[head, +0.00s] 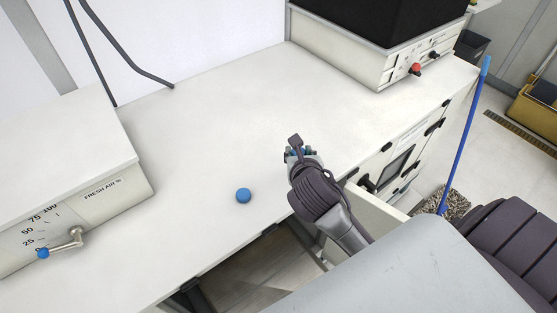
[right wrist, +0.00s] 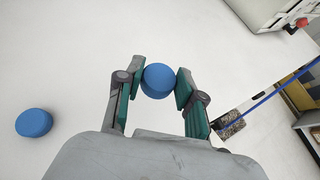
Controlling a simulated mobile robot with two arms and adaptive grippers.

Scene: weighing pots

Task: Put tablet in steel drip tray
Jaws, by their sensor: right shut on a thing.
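My right gripper (head: 299,153) reaches over the white worktop in the head view. In the right wrist view its fingers (right wrist: 158,84) are shut on a rounded blue tablet (right wrist: 159,80), one finger pad on each side. In the head view the arm and gripper hide most or all of this held piece. A second blue tablet (head: 243,195) lies on the worktop to the left of the gripper; it also shows in the right wrist view (right wrist: 33,122), apart from the fingers. No steel drip tray shows in either view. My left gripper is out of view.
The white worktop (head: 200,130) is mostly clear. A cabinet with a dial and lever (head: 85,215) stands at left. A box with red and black knobs (head: 385,60) stands at the back right. Below the front edge is an open drawer (head: 375,215); a blue-handled mop (head: 463,135) stands at right.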

